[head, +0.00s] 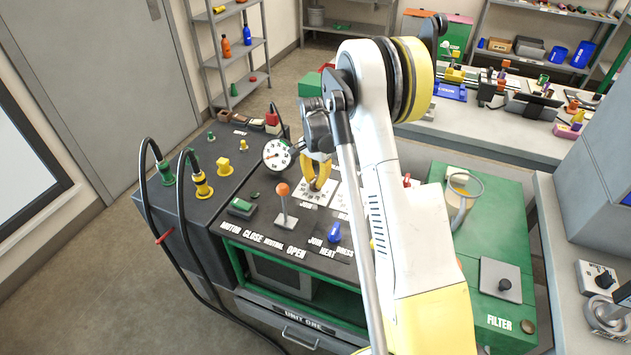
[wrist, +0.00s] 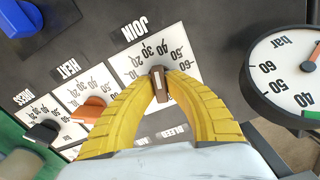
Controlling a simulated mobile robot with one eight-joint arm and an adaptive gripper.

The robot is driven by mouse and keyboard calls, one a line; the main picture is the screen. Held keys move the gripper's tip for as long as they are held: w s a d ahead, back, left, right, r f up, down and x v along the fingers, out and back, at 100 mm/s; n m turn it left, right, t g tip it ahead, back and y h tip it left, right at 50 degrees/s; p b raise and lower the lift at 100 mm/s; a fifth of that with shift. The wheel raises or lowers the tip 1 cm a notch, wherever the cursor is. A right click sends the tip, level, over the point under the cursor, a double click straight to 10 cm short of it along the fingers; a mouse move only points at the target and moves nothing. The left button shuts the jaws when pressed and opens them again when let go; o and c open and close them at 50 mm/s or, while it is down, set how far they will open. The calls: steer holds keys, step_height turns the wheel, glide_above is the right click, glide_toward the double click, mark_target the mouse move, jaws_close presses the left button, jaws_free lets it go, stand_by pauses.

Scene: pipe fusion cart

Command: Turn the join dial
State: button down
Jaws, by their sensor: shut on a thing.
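The join dial (wrist: 157,85) is a small brown knob with a pale pointer line on a white numbered plate (wrist: 134,62), under the JOIN label. In the wrist view my gripper (wrist: 158,90) has its two yellow fingers closed around the knob, one on each side. In the head view my gripper (head: 317,184) reaches down onto the white JOIN plate (head: 308,196); the knob is mostly hidden there by the fingers. The pointer line runs roughly along the gap between the fingertips.
An orange-knobbed dial (wrist: 90,108) and a black-knobbed dial (wrist: 42,132) sit beside it. A bar gauge (wrist: 290,75) stands close to the right. In the head view, an orange-topped lever (head: 283,190) and a blue knob (head: 334,232) are nearby on the panel.

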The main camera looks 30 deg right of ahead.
mark_target(316, 179)
stand_by(0.3)
steer(key=c, duration=1.4)
jaws_free()
step_height(316, 179, up, 12)
